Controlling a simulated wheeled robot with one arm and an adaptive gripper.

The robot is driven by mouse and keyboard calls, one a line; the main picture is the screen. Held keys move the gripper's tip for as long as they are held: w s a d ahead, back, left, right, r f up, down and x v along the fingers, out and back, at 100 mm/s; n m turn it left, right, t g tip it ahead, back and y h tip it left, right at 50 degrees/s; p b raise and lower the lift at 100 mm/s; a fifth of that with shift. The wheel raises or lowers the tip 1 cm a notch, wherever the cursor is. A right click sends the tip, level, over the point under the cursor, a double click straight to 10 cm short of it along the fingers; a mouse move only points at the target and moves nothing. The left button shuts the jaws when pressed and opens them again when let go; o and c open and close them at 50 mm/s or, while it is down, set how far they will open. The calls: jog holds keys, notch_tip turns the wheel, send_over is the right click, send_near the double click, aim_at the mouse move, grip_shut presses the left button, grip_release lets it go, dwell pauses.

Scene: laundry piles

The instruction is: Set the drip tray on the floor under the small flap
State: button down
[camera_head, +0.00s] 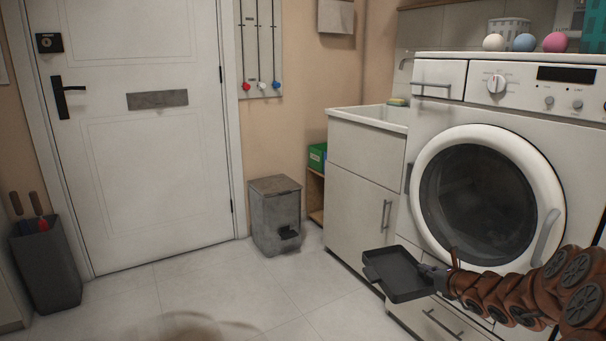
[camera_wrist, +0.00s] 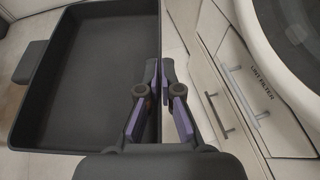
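The drip tray (camera_head: 397,272) is a shallow, dark rectangular pan. It is held in the air in front of the washing machine (camera_head: 420,205), low at its left side, and looks empty. In the wrist view the tray (camera_wrist: 75,135) fills the left side. My gripper (camera_wrist: 160,105) has a finger on each side of its near wall and is closed on it; my gripper (camera_head: 438,277) also shows in the head view. Low on the machine are two handled panels: one (camera_wrist: 285,125) marked "LINT FILTER", another (camera_wrist: 203,75) beside it. I cannot tell which is the small flap.
The floor (camera_head: 240,295) is clear left of the machine. A sink cabinet (camera_head: 355,178) stands beside the machine, and a grey bin (camera_head: 270,215) by the white door (camera_head: 150,205). A dark umbrella holder (camera_head: 47,265) stands at far left.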

aim_at(401, 282)
jog(key=a+r, duration=0.2)
jog(key=s+a+r, duration=0.1)
jog(key=a+r, duration=0.1)
jog(key=a, duration=0.1)
jog(key=a+r, duration=0.2)
jog(key=shift+s+a, duration=0.2)
jog(key=s+a+r, duration=0.6)
jog(key=a, duration=0.3)
notch_tip(401, 282, up, 38)
jog(key=p, duration=3.8)
jog(key=shift+w, duration=0.4)
jog(key=shift+f, duration=0.1)
